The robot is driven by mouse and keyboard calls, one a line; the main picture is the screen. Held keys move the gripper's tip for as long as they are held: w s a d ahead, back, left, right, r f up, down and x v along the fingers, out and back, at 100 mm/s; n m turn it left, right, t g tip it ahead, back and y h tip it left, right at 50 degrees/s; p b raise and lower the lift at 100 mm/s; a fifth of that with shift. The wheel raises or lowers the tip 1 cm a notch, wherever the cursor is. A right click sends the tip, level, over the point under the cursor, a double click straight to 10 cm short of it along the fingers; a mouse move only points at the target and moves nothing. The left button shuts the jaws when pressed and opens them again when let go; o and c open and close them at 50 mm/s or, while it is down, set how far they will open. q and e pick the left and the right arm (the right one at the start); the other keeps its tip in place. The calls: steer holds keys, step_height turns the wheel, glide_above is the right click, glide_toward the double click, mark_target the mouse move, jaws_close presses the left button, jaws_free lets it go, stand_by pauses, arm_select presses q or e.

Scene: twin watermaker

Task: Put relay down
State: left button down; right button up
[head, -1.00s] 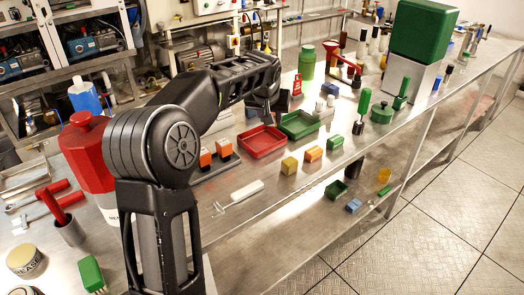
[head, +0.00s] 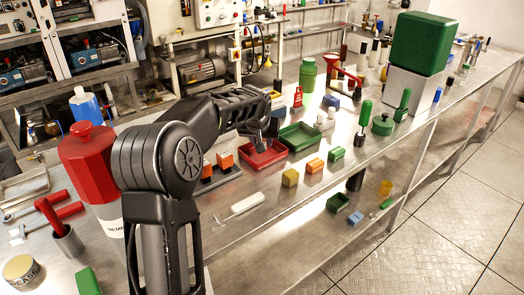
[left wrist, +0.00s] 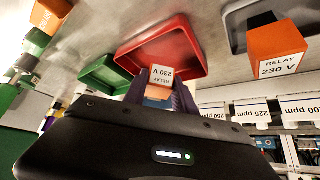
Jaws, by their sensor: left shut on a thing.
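My left gripper (head: 258,144) is over the red tray (head: 277,159) on the steel bench. In the left wrist view it (left wrist: 160,95) is shut on an orange relay (left wrist: 161,76) with a white "RELAY 230 V" label. The relay appears in front of the red tray's opening (left wrist: 193,50); whether it touches the tray cannot be told. In the head view the held relay is hidden by the gripper. Two other orange relays stand on dark bases left of the tray (head: 225,159); one shows large in the left wrist view (left wrist: 277,48). My right gripper is not in view.
A green tray (head: 315,139) stands just right of the red one. Yellow (head: 290,177), orange (head: 315,165) and green (head: 336,153) blocks stand in front. A white handled tool (head: 247,203) lies nearer. A large red bottle (head: 88,160) stands left of my arm.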

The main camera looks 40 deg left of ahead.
mark_target(263, 155)
arm_select(q)
steer(key=shift+f, duration=1.85)
steer(key=shift+f, duration=0.3)
steer(key=c, duration=1)
jaws_free()
steer(key=shift+r, duration=0.1)
steer(key=shift+r, duration=0.1)
steer(key=shift+r, duration=0.25)
steer(key=b+v, duration=0.1)
steer(key=v, duration=1)
steer(key=shift+s+d+r, duration=0.2)
steer(key=shift+s+r, duration=0.05)
